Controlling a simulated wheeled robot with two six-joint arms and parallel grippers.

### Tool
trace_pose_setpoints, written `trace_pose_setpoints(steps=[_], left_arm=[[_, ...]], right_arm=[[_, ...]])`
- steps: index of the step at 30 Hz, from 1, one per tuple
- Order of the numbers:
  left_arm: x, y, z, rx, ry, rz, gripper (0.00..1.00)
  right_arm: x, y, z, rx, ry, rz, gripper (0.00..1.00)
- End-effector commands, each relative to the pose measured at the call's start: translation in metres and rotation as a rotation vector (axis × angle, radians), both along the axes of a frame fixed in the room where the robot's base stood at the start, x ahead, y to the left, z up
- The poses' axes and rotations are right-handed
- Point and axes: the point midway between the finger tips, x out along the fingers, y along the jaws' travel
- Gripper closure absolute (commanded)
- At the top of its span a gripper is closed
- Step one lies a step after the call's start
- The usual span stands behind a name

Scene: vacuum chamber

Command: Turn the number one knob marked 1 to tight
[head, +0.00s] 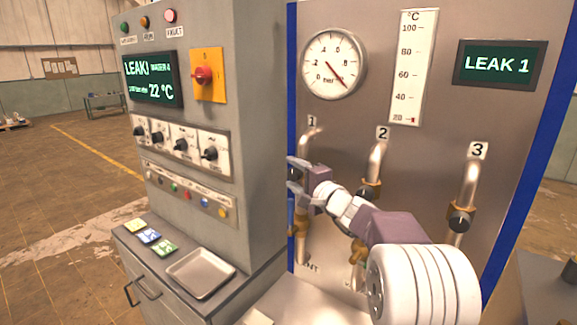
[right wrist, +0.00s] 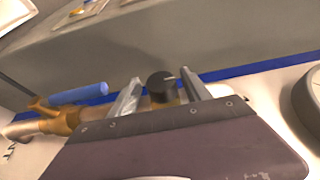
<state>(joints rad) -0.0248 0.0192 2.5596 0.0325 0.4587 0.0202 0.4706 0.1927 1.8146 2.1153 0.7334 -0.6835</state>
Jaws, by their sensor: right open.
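The label 1 (head: 312,121) is on the grey panel above the first bent pipe (head: 306,143). In the head view my right gripper (head: 293,175) is at this pipe, and its fingers hide the number one knob. In the right wrist view the black knob (right wrist: 162,84), with a pale mark on top, is between the two spread fingers of my right gripper (right wrist: 160,93). The gripper is open, and I see a gap on the knob's left side; contact on the right is unclear. My left gripper is not in view.
Knobs on pipe 2 (head: 368,191) and pipe 3 (head: 459,221) stand to the right. A blue lever (right wrist: 78,94) is beside the first knob. The grey control cabinet (head: 262,130) stands close on the left. The screen (head: 498,64) reads LEAK 1.

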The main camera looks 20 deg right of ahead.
Motion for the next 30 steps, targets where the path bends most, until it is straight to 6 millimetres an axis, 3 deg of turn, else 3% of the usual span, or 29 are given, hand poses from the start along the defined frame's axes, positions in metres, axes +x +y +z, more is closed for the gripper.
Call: trace_pose_setpoints(steps=[6,14,20,24,30], left_arm=[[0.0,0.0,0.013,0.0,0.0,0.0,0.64],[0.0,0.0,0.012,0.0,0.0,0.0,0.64],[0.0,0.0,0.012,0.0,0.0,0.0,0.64],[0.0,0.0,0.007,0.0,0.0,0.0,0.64],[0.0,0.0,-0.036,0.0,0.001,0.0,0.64]], right_arm=[[0.026,0.004,0.001,0.0,0.001,0.001,0.44],[0.028,0.004,0.0,0.0,0.0,0.0,0.44],[0.028,0.004,0.0,0.0,0.0,0.0,0.96],[0.028,0.004,-0.003,0.002,-0.004,0.0,1.0],[0.028,0.004,-0.009,0.033,-0.064,-0.002,1.0]])
